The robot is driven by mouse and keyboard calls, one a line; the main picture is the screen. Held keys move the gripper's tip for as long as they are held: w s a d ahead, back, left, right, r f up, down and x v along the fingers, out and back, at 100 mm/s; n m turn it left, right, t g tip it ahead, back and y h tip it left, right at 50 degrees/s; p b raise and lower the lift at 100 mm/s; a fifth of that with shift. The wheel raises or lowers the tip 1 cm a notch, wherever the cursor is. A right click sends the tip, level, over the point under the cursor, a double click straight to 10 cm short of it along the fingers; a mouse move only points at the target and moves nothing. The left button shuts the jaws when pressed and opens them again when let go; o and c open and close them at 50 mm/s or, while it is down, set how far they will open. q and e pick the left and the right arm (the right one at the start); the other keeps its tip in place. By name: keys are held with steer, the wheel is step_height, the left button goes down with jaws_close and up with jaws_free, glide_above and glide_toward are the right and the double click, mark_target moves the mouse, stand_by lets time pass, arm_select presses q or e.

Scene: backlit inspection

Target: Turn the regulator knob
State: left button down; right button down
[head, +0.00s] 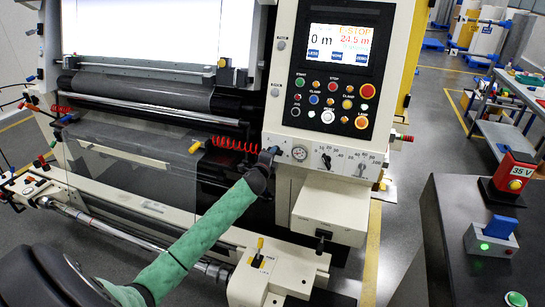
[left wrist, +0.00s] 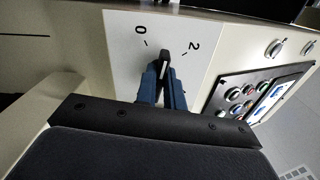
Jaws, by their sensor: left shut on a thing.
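The regulator knob (left wrist: 165,58) is small and black with a pale pointer line, on a white plate marked 0 and 2. In the left wrist view its pointer stands between the two marks. My left gripper (left wrist: 163,78) has its blue fingers on both sides of the knob and is shut on it. In the head view my left gripper (head: 268,157) reaches the left end of the machine's white dial strip (head: 314,158) and hides most of the knob there. My right gripper is in neither view.
A round gauge (head: 299,153) and other dials sit right of my gripper. Above them is a button panel (head: 330,103) with a screen (head: 339,48). A red coiled hose (head: 234,144) runs close on the left. A dark bench (head: 455,215) stands at right.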

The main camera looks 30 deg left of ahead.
arm_select(q)
steer(key=shift+f+n+b, duration=0.15)
steer(key=shift+n+b, duration=0.2)
steer(key=shift+n, duration=1.55)
steer(key=shift+f+n+b, duration=0.1)
steer(key=shift+n+b, duration=0.2)
steer(key=shift+n, duration=1.6)
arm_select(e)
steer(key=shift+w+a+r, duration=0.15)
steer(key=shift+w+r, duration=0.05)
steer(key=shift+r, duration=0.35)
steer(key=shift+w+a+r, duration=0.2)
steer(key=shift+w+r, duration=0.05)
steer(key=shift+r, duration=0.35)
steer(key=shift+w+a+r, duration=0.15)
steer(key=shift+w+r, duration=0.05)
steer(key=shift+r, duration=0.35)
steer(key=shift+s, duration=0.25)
arm_select(q)
steer(key=c, duration=1.5)
jaws_free()
steer(key=shift+s, duration=0.1)
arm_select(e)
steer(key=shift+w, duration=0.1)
